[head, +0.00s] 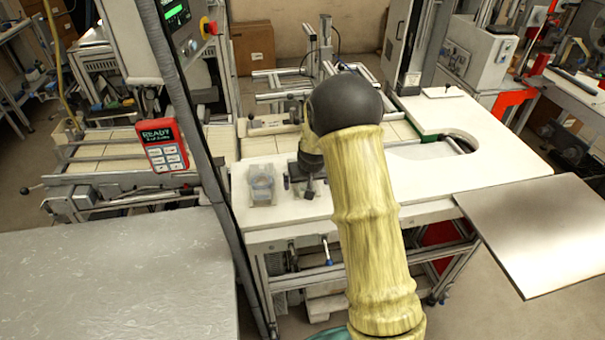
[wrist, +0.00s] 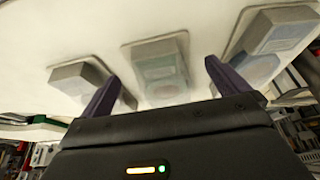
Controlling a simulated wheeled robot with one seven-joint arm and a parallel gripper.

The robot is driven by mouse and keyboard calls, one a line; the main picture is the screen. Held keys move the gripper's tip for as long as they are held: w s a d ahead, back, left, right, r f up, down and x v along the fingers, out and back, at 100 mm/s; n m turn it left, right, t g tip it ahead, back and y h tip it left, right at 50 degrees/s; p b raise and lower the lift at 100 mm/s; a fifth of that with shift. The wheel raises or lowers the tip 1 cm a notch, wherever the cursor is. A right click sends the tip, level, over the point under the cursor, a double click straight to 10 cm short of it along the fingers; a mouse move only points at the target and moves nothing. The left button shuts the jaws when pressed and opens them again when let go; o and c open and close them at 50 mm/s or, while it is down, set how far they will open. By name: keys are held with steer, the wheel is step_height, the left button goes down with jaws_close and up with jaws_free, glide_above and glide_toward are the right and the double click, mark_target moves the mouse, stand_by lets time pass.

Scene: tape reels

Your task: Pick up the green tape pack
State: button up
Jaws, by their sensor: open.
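My gripper (wrist: 161,70) is open and empty, with two dark purple fingers spread apart. In the wrist view, a grey pack with a faint green tint, the green tape pack (wrist: 158,68), lies on the white tabletop. It appears between and beyond the fingertips; I cannot tell how far away it is. In the head view my gripper (head: 306,186) is low over the white table, and the green pack is not clearly visible there, probably hidden by the arm and gripper.
A bluish pack (wrist: 275,45) lies to the right in the wrist view and a grey pack (wrist: 82,78) to the left. In the head view a pack (head: 262,186) sits left of my gripper on the white table (head: 440,185). A red handset (head: 164,145) hangs further left.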

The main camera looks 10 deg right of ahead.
steer(key=shift+x, duration=1.05)
steer(key=shift+c, duration=0.4)
steer(key=c, duration=1.1)
